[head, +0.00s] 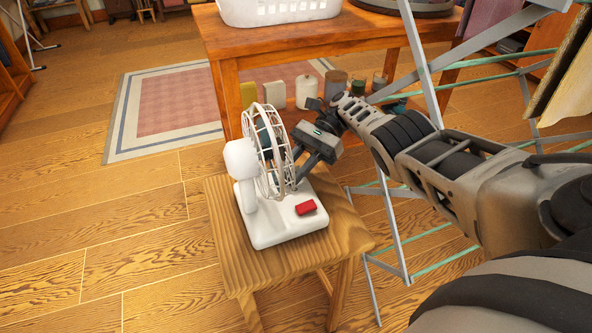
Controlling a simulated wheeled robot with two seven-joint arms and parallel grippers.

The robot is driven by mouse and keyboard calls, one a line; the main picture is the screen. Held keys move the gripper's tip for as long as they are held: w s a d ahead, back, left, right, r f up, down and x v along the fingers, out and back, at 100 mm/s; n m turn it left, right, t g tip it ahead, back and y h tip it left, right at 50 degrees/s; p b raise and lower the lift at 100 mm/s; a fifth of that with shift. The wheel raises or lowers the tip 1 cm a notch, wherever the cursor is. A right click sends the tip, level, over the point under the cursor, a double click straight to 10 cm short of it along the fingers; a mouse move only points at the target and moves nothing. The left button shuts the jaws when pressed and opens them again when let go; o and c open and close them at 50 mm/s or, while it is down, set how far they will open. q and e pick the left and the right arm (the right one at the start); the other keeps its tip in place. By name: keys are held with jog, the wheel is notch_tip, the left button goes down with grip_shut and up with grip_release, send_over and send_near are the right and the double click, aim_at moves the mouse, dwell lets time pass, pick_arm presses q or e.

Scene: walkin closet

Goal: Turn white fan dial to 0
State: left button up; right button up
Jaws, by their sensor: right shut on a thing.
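The white fan (246,168) stands upright on a small wooden stool (230,245). Its round wire cage faces right, and its white base (267,229) rests on the stool top. A red control (306,207) sits on the right part of the base; its markings are too small to read. My right gripper (296,168) is at the right side of the cage, above and behind the red control. It is shut on the fan, seemingly at the cage edge; the exact contact is partly hidden. No gripper is touching the red control. My left gripper is out of view.
A wooden table (300,37) with a white basket (278,12) stands behind the stool, with several jars below it. A metal drying rack (421,62) stands close on the right, behind my right arm. A pink rug (172,103) lies back left. The left floor is clear.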

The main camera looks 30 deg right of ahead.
jog(key=shift+s+d, duration=0.1)
jog(key=shift+d, duration=0.35)
